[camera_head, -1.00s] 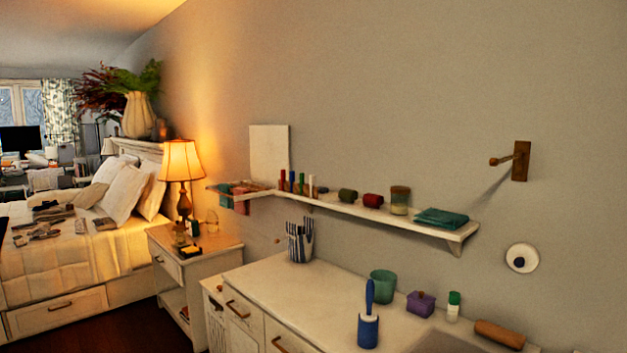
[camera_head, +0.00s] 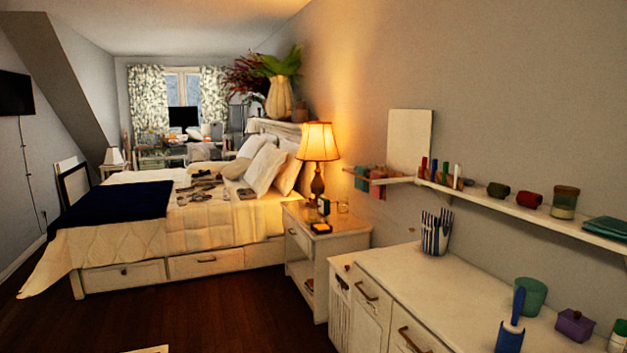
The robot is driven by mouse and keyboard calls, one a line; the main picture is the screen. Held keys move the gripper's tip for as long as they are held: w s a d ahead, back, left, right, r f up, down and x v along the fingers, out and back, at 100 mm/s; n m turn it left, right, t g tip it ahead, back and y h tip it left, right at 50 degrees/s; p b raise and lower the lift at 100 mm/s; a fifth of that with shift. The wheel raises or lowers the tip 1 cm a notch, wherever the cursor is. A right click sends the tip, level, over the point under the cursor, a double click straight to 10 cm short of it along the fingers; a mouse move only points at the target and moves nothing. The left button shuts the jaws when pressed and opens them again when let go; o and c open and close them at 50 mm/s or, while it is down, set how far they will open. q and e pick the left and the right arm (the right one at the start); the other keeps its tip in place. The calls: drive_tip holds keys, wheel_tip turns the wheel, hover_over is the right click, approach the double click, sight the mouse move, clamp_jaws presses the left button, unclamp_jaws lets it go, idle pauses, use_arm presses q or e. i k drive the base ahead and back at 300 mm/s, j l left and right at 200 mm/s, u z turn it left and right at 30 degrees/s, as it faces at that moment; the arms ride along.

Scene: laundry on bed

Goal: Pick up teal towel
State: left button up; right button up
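A folded teal towel (camera_head: 607,227) lies on the right end of the white wall shelf (camera_head: 520,211), close to the right edge of the view. A smaller teal cloth (camera_head: 361,179) and a pink cloth (camera_head: 377,184) hang or lie at the shelf's left end; which kind of cloth they are is too small to tell. Neither of my grippers is in view.
A nightstand (camera_head: 345,240) with a lit lamp (camera_head: 318,143) stands beside the bed (camera_head: 120,241). Dark wooden floor (camera_head: 220,315) is open in front.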

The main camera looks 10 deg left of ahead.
sight(362, 185)
drive_tip(key=i+j+u, duration=0.35)
drive_tip(key=i, duration=0.35)
drive_tip(key=i+u, duration=0.35)
drive_tip(key=i, duration=0.35)
